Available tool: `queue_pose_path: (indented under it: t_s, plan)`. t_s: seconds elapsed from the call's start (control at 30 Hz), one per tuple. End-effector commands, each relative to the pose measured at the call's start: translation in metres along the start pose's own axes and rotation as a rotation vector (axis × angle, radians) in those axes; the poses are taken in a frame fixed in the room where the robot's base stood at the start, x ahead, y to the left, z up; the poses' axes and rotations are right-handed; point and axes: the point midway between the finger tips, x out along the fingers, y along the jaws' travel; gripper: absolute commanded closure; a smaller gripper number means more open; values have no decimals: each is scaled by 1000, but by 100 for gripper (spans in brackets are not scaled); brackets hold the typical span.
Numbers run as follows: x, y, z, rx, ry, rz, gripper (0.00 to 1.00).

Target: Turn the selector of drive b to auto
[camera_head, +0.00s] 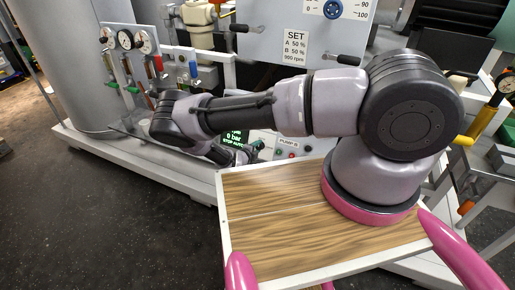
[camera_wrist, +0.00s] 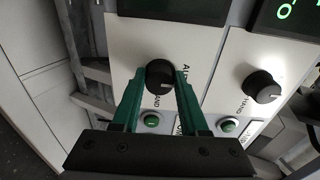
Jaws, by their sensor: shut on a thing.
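A black round selector knob (camera_wrist: 160,72) on a pale panel shows in the wrist view. The words AUTO and HAND are printed beside it, partly covered by my fingers. My gripper (camera_wrist: 161,78) has its two green fingers shut on this knob, one on each side. I cannot read a drive label for it in the wrist view, and its pointer setting is unclear. A second black selector knob (camera_wrist: 262,87), with a white mark and a HAND label, is on the panel to the right. In the head view my arm mostly hides the gripper and the knob.
Small green buttons (camera_wrist: 229,126) sit below the knobs, close to my fingers. In the head view, a PUMP B panel (camera_head: 289,143) lies behind my arm, and a green-lit display (camera_head: 233,139) reads STOP AUTO. A grey tank (camera_head: 80,70) stands at the left.

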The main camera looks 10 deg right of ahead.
Motion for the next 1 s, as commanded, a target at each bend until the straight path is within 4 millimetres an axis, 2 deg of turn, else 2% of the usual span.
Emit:
queue_pose_path:
  t_s: [0.53, 0.57, 0.6, 0.63, 1.0]
  plan:
    - [0, 0, 2, -23, -3, -1, 100]
    - [0, 0, 2, -23, -3, -1, 45]
    - [0, 0, 2, -22, -3, -1, 30]
    - [0, 0, 2, -22, -3, -1, 27]
    - [-5, 0, 1, -22, -1, 0, 27]
